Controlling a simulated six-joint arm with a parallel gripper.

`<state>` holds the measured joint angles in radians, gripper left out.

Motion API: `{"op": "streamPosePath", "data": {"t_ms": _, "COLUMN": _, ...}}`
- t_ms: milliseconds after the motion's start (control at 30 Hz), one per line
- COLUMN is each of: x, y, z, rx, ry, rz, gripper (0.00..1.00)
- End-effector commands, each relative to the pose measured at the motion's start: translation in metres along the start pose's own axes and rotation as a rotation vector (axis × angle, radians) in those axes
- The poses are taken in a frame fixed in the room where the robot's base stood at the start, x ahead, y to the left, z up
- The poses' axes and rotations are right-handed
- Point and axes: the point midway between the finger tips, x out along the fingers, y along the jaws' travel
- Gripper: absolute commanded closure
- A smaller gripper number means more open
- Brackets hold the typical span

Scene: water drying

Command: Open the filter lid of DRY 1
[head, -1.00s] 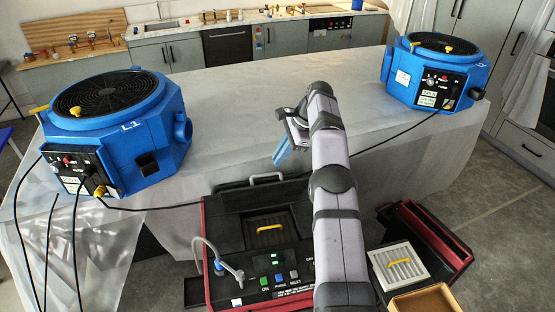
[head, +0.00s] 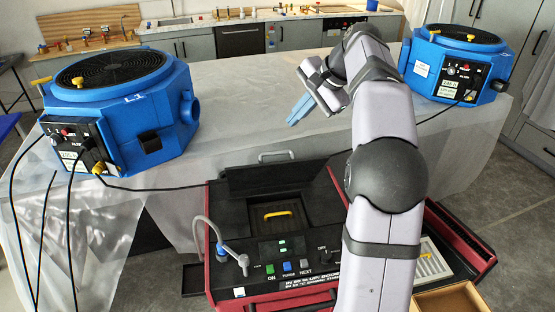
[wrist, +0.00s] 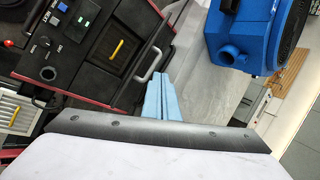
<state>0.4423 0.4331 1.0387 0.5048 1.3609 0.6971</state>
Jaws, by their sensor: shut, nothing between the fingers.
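A red-and-black machine (head: 216,225) stands in front of the draped table; I take it as DRY 1, though its name is not readable. Its top has a dark square recess with a yellow handle (head: 279,214), which also shows in the wrist view (wrist: 116,48). A black panel (head: 270,178) rises behind the recess; whether this is the filter lid I cannot tell. My gripper (head: 298,110) has pale blue fingers, shut and empty. It is above the table, beyond the machine and apart from it. In the wrist view the shut fingers (wrist: 158,97) point toward the machine's grey carry handle (wrist: 148,64).
Blue fans stand on the table at left (head: 115,105) and right (head: 458,65), with black cables trailing. A bent grey hose (head: 215,235) rises at the machine's front left.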

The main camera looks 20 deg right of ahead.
Motion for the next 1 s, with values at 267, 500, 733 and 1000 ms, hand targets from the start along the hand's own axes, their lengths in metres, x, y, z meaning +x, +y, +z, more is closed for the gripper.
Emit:
{"op": "streamPosePath", "data": {"t_ms": 267, "x": 0.027, "y": 0.024, "z": 0.009, "rx": -0.548, "ry": -0.033, "rz": -0.002, "gripper": 1.0}}
{"op": "streamPosePath", "data": {"t_ms": 500, "x": 0.052, "y": 0.04, "z": 0.009, "rx": -1.037, "ry": -0.048, "rz": -0.013, "gripper": 1.0}}
{"op": "streamPosePath", "data": {"t_ms": 733, "x": 0.061, "y": 0.042, "z": 0.003, "rx": -1.535, "ry": -0.016, "rz": -0.027, "gripper": 1.0}}
{"op": "streamPosePath", "data": {"t_ms": 1000, "x": 0.061, "y": 0.034, "z": -0.007, "rx": -2.104, "ry": 0.051, "rz": -0.009, "gripper": 1.0}}
